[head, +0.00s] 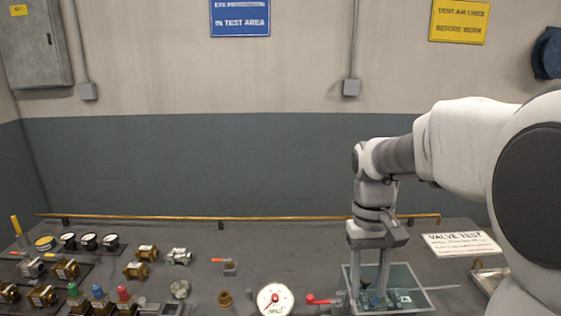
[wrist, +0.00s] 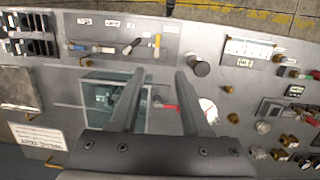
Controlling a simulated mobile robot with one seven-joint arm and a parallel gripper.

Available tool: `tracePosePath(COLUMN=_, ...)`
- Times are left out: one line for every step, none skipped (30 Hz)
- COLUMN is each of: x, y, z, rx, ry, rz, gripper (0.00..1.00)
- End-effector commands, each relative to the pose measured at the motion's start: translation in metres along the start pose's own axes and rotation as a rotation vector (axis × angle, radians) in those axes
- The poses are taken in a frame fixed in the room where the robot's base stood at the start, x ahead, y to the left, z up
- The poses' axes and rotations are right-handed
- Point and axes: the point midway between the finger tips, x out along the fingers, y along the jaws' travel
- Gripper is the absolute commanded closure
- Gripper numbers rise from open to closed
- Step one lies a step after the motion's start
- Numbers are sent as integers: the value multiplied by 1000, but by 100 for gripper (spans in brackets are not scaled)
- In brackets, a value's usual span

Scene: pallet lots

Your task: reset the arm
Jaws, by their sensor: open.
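My gripper (head: 369,290) hangs at the end of my bent arm on the right of the head view, fingers pointing down. It is over or just in front of a clear greenish box (head: 418,300) on the grey bench; I cannot tell how high the tips are. The same box (wrist: 90,88) lies left of the fingers there, partly hidden by the left one. A red-handled valve (head: 322,300) sits just left of the fingers in the head view.
A white dial gauge (head: 275,299) stands left of the valve. Several brass fittings and coloured-cap parts fill the bench's left side. A "VALVE TEST" sign (head: 461,244) lies to the right.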

Motion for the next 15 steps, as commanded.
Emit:
tracePosePath(x=-8, y=-2, z=11, rx=1, ry=44, rz=4, gripper=53)
tracePosePath(x=-11, y=-4, z=17, rx=2, ry=67, rz=5, gripper=53)
tracePosePath(x=-14, y=-5, z=24, rx=4, ry=99, rz=7, gripper=53)
tracePosePath(x=-17, y=-6, z=29, rx=5, ry=123, rz=8, gripper=53)
tracePosePath(x=-20, y=-7, z=35, rx=5, ry=148, rz=9, gripper=53)
tracePosePath(x=-22, y=-9, z=42, rx=6, ry=179, rz=10, gripper=53)
tracePosePath(x=-24, y=-10, z=48, rx=7, ry=203, rz=10, gripper=53)
tracePosePath(x=-26, y=-11, z=54, rx=8, ry=227, rz=11, gripper=53)
tracePosePath(x=-28, y=-12, z=61, rx=10, ry=260, rz=10, gripper=53)
tracePosePath(x=-29, y=-13, z=66, rx=11, ry=284, rz=9, gripper=53)
tracePosePath(x=-30, y=-14, z=72, rx=11, ry=308, rz=9, gripper=53)
tracePosePath(x=-30, y=-15, z=79, rx=12, ry=339, rz=7, gripper=53)
tracePosePath(x=-31, y=-16, z=84, rx=12, ry=363, rz=5, gripper=53)
tracePosePath(x=-31, y=-17, z=89, rx=13, ry=388, rz=4, gripper=53)
tracePosePath(x=-31, y=-18, z=96, rx=14, ry=420, rz=1, gripper=53)
